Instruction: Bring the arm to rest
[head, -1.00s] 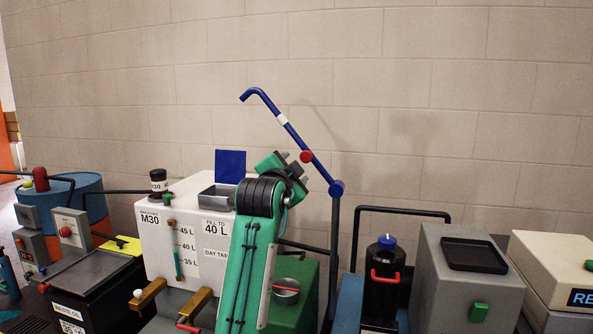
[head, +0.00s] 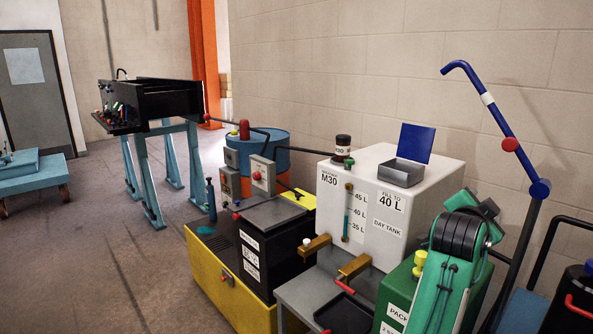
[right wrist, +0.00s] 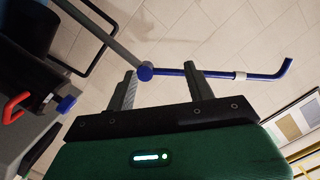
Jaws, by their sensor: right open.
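My right arm, green with a black ribbed joint (head: 455,235), rises at the lower right of the head view, in front of the day tank and a green box. In the right wrist view my right gripper (right wrist: 163,88) shows two dark grey fingers spread apart with nothing between them. A blue lever (right wrist: 220,74) on a grey post passes behind the fingertips in that view, seemingly apart from them. The same blue lever (head: 497,115) stands right of my arm in the head view. My left gripper is not in view.
The white day tank (head: 405,215) with brass taps stands left of my arm. A green box (head: 395,295) with a yellow knob is close beside the arm. Open floor (head: 110,260) lies at the left.

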